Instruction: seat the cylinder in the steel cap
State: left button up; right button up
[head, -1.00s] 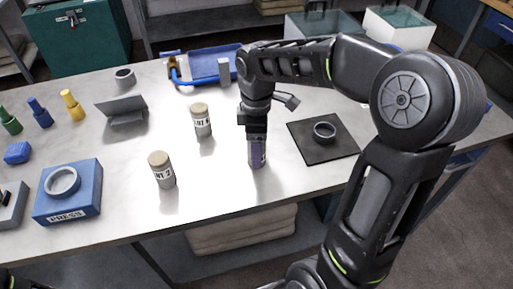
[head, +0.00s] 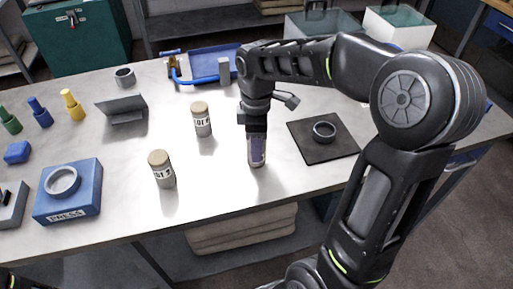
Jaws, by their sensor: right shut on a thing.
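My right gripper (head: 257,142) points down over the middle of the table. It is shut on an upright cylinder (head: 257,158) with a purplish side, its lower end at or very close to the tabletop. The fingers hide its upper part. Steel ring-shaped pieces show in three places: one on a black mat (head: 324,131) to the right of the gripper, one on the blue PRESS block (head: 62,181) at left, and one on the table at the back (head: 124,76). I cannot tell which is the cap. My left gripper is not in view.
Two labelled jars with tan lids stand left of the gripper, one nearer (head: 162,170) and one farther (head: 202,120). A grey angled stand (head: 122,109), a blue tray (head: 208,64) and coloured pegs (head: 72,105) lie farther off. The front-middle tabletop is clear.

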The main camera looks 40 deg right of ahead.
grip_shut()
jog(key=shift+r, duration=0.1)
dwell(0.3)
notch_tip(320, 180, up, 10)
jog(key=shift+f, duration=0.1)
dwell(0.4)
dwell(0.4)
